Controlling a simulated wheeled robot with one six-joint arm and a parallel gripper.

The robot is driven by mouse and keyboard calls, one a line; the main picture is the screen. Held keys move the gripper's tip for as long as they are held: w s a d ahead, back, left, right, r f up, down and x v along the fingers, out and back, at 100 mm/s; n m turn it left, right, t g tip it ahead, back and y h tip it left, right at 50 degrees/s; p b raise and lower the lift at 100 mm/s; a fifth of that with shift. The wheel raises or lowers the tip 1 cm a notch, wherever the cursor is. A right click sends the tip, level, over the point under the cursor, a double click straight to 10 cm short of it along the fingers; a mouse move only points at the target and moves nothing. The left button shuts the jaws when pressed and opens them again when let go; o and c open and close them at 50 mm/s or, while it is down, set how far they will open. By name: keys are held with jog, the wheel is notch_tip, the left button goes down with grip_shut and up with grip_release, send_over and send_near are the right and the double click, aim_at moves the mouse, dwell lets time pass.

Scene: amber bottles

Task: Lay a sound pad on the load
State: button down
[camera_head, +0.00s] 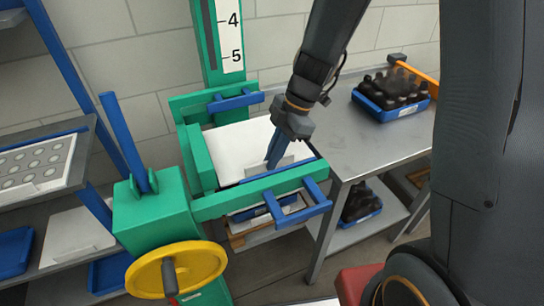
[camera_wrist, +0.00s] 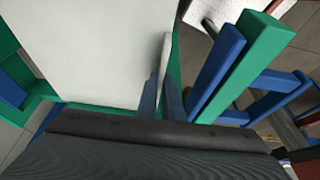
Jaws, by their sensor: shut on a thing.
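A white pad (camera_head: 238,148) lies flat, or nearly so, inside the green frame (camera_head: 265,190) of the lift, below the scale (camera_head: 231,35) marked 4 and 5. It fills much of the wrist view (camera_wrist: 90,50). My gripper (camera_head: 272,163) points down at the pad's front right part, shut on a thin upright white tab (camera_head: 284,161) of the pad. The tab shows between the fingers (camera_wrist: 168,95) in the wrist view (camera_wrist: 165,55). The load under the pad is mostly hidden, and I cannot tell whether the pad rests on it.
A steel table (camera_head: 360,140) at right carries a blue crate (camera_head: 405,110) of dark bottles; another crate (camera_head: 360,215) is on its lower shelf. Blue handles (camera_head: 290,205) stick out of the green frame. A yellow handwheel (camera_head: 205,258) is in front. Shelving (camera_head: 60,135) stands at left.

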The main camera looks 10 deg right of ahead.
jog(key=shift+f+b, duration=0.9)
jog(key=c, duration=1.8)
grip_release()
jog(key=shift+c, duration=0.2)
